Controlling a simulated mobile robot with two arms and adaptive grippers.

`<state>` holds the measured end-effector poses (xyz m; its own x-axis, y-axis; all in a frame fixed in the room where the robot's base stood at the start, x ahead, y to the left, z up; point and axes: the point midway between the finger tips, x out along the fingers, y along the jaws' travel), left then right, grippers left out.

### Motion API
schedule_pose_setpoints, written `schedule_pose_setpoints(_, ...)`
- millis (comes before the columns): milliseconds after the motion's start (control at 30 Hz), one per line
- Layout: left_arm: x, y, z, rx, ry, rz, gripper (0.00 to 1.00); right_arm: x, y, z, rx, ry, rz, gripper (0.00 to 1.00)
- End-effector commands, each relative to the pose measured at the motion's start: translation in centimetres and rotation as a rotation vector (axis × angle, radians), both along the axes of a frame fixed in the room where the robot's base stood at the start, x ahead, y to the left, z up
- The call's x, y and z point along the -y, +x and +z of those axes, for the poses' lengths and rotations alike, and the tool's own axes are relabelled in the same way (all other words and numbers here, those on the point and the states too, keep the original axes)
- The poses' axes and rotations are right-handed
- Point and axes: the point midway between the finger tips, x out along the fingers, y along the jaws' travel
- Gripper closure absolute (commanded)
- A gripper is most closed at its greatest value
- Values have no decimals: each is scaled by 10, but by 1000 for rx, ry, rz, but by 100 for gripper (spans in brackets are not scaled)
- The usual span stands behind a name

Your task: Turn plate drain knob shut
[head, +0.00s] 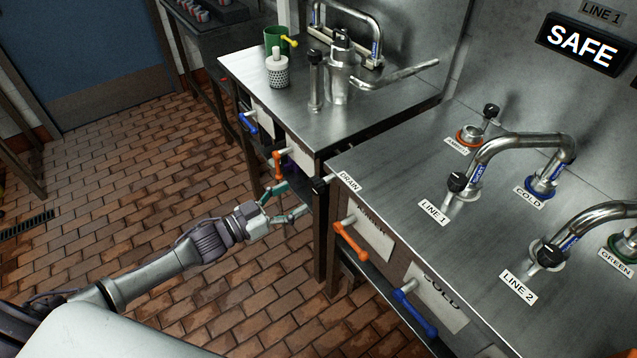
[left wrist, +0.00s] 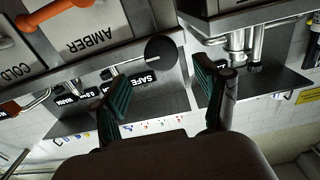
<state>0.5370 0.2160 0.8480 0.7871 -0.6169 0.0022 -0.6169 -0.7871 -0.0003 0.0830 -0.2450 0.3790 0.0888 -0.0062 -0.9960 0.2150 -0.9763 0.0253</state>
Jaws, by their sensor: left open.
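The drain knob (head: 318,186) is a small black knob on a short metal stem at the left edge of the near steel counter, beside the DRAIN label (head: 349,181). In the left wrist view a round black knob (left wrist: 161,50) on a metal stem shows beyond the gap between my fingers. My left gripper (head: 291,200) is open and empty, just left of the drain knob in the head view. Its two green-padded fingers also show in the left wrist view (left wrist: 160,72). They look apart from the knob. My right gripper is not in view.
Orange (head: 351,241) and blue (head: 415,313) lever handles stick out of the near counter's front. The far counter (head: 345,122) has another orange handle (head: 277,165) close to my left gripper, and a blue one (head: 248,121). The brick floor (head: 130,180) on the left is mostly clear.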

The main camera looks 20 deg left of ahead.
Motion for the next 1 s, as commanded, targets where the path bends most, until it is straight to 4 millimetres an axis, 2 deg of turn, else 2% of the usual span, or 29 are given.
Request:
schedule_pose_setpoints(33, 8, 11, 2, 3, -2, 1, 26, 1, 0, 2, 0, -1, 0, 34)
schedule_pose_setpoints(200, 28, 37, 1, 1, -1, 2, 26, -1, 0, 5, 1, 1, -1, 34)
schedule_pose_setpoints(400, 42, 56, 0, -1, 1, 3, 26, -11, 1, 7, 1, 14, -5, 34)
schedule_pose_setpoints(800, 47, 61, -1, -2, 3, 2, 26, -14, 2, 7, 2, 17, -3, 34)
schedule_pose_setpoints(1000, 46, 60, -1, -2, 3, 2, 60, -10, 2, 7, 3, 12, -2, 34)
